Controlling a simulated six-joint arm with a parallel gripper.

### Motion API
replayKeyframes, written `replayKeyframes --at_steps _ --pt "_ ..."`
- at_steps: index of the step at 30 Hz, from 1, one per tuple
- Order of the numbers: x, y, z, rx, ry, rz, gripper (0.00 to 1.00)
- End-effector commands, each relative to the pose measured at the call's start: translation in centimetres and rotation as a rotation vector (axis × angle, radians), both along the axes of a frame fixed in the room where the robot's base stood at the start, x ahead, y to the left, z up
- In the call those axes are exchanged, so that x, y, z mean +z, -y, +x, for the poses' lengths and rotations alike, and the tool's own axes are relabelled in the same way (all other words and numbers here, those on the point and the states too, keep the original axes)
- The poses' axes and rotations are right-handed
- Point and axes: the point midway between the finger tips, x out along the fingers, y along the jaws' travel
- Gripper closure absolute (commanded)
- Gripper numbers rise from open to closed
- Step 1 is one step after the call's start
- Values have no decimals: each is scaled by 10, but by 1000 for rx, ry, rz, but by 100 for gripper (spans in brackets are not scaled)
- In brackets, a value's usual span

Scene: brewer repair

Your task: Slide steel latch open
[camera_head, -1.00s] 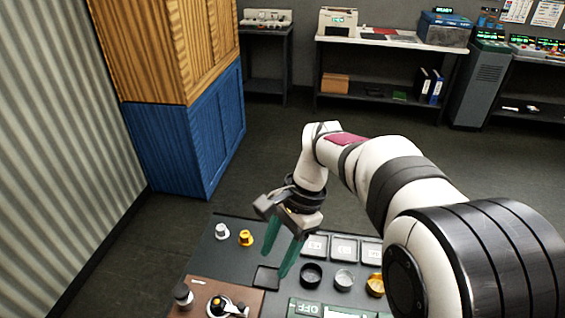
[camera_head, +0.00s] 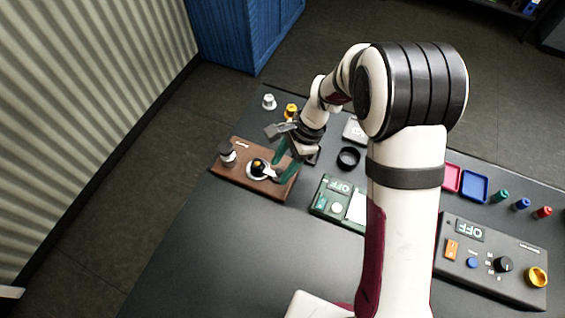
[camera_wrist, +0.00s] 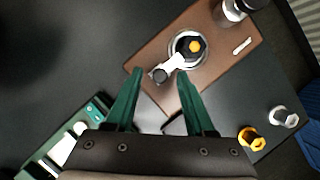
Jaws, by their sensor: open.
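A brown board (camera_head: 240,178) carries a round steel fitting with a yellow centre (camera_wrist: 193,46). A steel latch arm (camera_wrist: 171,67) extends from this fitting and ends in a dark knob (camera_wrist: 159,76). In the head view the latch (camera_head: 270,172) lies at the board's right part, partly beside my fingers. My gripper (camera_head: 283,168) is open, with green fingers pointing down by the latch. In the wrist view the gripper (camera_wrist: 160,74) has its fingertips on either side of the latch's knob end. I cannot tell whether they touch it.
A grey cylinder (camera_head: 228,153) stands on the board's left end. White (camera_head: 269,102) and orange (camera_head: 291,111) knobbed pieces stand behind. A green panel (camera_head: 330,197) and black ring (camera_head: 348,158) lie to the right. The table's front left is clear.

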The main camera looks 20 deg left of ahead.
Motion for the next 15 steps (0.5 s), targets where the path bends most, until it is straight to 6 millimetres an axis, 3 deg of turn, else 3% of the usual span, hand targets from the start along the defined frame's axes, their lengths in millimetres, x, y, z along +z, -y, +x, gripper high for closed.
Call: replayKeyframes --at_steps 5,13,15 --pt "0 0 0 0 0 0 48" --pt "0 0 0 1 0 0 96" --pt "1 0 0 1 0 0 100"
